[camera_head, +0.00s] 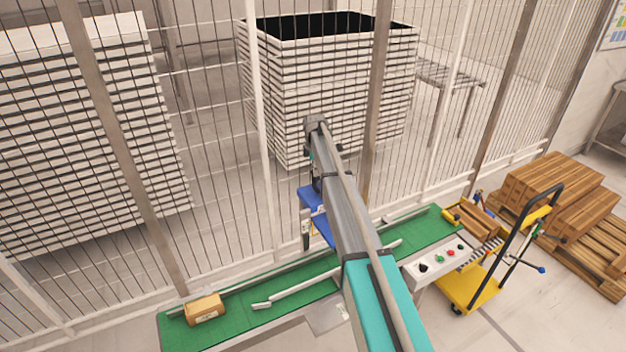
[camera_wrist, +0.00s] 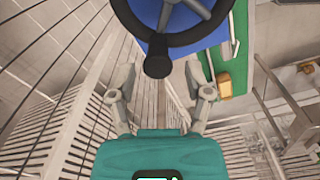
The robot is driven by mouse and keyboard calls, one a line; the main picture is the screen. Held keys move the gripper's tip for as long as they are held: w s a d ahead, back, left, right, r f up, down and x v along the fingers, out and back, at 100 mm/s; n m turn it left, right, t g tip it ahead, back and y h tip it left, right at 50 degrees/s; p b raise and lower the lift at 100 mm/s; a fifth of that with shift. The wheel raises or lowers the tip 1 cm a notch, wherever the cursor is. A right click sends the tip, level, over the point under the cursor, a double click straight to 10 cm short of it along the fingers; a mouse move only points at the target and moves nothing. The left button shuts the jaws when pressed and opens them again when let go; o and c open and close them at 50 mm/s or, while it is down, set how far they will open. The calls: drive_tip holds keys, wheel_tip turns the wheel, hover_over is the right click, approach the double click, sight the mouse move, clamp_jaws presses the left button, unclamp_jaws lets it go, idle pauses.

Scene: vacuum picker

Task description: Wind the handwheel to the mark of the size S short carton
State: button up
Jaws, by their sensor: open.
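The handwheel has a black rim (camera_wrist: 205,38) and grey spokes and shows at the top of the wrist view, in front of a blue housing. Its black knob (camera_wrist: 157,66) hangs at the rim's lower edge. My gripper (camera_wrist: 159,72) is open, its two grey fingers spread to either side of the knob in the picture; I cannot tell whether they touch it. In the head view the blue housing (camera_head: 313,215) stands behind the conveyor, and my arm hides the wheel. No scale or size mark is readable. A small carton (camera_head: 203,310) sits on the belt's left end.
A green conveyor (camera_head: 285,312) with pale guide rails runs below my arm. A button panel (camera_head: 437,262) and a yellow trolley (camera_head: 470,285) stand right. A mesh fence (camera_head: 262,120) runs behind, with stacked white trays (camera_head: 340,85) beyond. Brown boxes on pallets (camera_head: 555,195) stand far right.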

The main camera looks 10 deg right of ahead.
drive_tip(key=shift+f+b, duration=1)
drive_tip(key=shift+f, duration=0.35)
